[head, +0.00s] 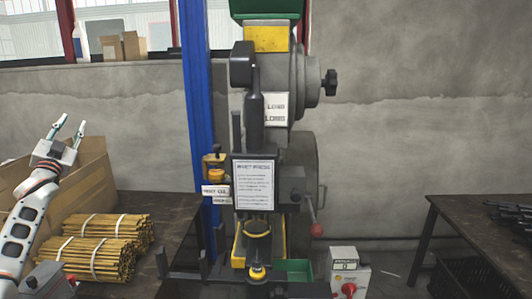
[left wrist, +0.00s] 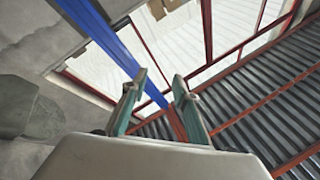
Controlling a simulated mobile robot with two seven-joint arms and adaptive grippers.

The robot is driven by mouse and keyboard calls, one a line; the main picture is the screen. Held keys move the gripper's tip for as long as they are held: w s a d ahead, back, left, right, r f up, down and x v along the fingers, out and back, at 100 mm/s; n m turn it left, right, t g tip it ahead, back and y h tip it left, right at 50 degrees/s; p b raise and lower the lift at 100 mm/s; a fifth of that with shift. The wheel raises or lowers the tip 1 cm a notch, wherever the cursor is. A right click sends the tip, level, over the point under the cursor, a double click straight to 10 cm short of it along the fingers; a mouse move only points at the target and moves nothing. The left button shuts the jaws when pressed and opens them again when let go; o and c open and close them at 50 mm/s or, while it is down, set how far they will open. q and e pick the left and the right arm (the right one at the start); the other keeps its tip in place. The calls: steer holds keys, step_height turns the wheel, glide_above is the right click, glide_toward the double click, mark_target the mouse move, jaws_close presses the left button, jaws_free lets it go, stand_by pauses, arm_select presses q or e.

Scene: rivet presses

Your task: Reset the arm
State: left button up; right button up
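My left arm comes in from the left in the head view, raised in front of the cardboard box and the wall. My left gripper (head: 68,127) points up, its two fingers apart with nothing between them. In the left wrist view the gripper (left wrist: 155,85) also shows its two greenish fingers spread and empty, with windows and a ribbed roof behind. My right gripper is not in the head view.
A rivet press (head: 255,170) stands in the middle beside a blue post (head: 196,110). Bundles of yellow-brown rods (head: 100,258) and a cardboard box (head: 88,185) lie on the left table. A control box with a red button (head: 348,270) stands right of the press. Another dark table (head: 470,225) is at right.

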arm_select(q)
steer(key=w+a+f+n+g+y, duration=0.1)
steer(key=a+f+n+g, duration=0.15)
steer(key=f, duration=0.35)
steer(key=a+f+n+g+y, duration=0.2)
steer(key=f+g, duration=0.1)
steer(key=f, duration=0.3)
steer(key=s+d+f+m+g+h, duration=0.15)
steer(key=s+d+f, duration=0.25)
steer(key=d+f, duration=0.45)
steer(key=s+d+f+m+h, duration=0.15)
steer(key=s+d+f, duration=0.35)
steer(key=f, duration=0.7)
steer(key=s+d+f+m+g+h, duration=0.1)
steer(key=s+d+f+h, duration=0.2)
steer(key=d+f, duration=0.6)
steer(key=s+d+f+g+h, duration=0.1)
steer(key=s+d+f+h, duration=0.1)
steer(key=s+d+f, duration=1.05)
steer(key=s+d+f+g, duration=0.1)
steer(key=s+d, duration=0.2)
steer(key=s, duration=0.5)
steer(key=s+d+f+g+h, duration=0.1)
steer(key=s+d+f, duration=0.1)
steer(key=s, duration=0.6)
steer(key=s+d+f+g+h, duration=0.1)
steer(key=s+d+f, duration=0.1)
steer(key=s+d, duration=0.3)
steer(key=s, duration=0.4)
steer(key=shift+f, duration=0.25)
